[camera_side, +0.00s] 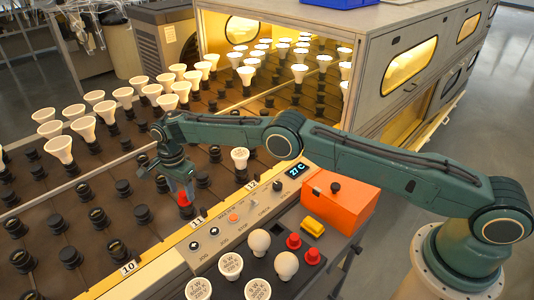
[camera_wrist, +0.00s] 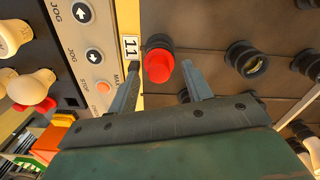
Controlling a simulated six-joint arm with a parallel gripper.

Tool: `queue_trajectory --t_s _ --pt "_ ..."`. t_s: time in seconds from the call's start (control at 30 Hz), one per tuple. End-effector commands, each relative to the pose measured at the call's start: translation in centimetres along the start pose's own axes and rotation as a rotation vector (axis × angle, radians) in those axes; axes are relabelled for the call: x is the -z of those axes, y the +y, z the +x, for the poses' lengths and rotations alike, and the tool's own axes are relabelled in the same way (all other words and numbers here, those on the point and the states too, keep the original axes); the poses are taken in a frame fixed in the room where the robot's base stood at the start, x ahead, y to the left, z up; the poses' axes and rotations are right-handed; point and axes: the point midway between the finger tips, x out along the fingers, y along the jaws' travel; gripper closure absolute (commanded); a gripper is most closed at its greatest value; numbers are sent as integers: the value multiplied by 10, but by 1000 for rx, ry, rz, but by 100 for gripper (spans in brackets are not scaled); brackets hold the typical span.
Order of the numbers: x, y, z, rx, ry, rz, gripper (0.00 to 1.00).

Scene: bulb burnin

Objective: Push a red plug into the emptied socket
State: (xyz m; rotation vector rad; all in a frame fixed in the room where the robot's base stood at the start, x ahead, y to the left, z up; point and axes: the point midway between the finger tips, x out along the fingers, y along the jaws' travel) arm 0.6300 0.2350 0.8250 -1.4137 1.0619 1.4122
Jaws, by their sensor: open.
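A red plug (camera_side: 184,199) stands at a black socket near the "11" label on the conveyor. In the wrist view the red plug (camera_wrist: 158,64) shows its round top, with a dark socket ring visible behind it. How deep it sits cannot be told. My gripper (camera_side: 178,188) is above the plug and open. In the wrist view the fingers of my gripper (camera_wrist: 161,80) are spread, one on each side of the plug's near side, with gaps visible. Two more red plugs (camera_side: 293,241) (camera_side: 312,257) sit on the side panel.
Empty black sockets (camera_side: 98,218) surround the plug, and white bulbs (camera_side: 59,148) fill rows farther back. One bulb (camera_side: 240,157) stands close to my arm. The panel has buttons (camera_side: 214,231), an orange box (camera_side: 341,199), a yellow block (camera_side: 313,227) and loose bulbs (camera_side: 259,242).

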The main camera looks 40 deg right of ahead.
Motion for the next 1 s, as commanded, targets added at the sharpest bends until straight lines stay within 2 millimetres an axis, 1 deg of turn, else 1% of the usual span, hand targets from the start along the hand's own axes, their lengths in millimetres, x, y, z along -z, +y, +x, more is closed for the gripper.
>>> queue_trajectory --t_s 0.17,0.6,0.8,1.0 --pt "0 0 -24 1 0 0 50" --pt "0 0 -97 2 0 0 50" --pt "0 0 -117 1 0 0 50" --pt "0 0 -124 -2 0 0 50"
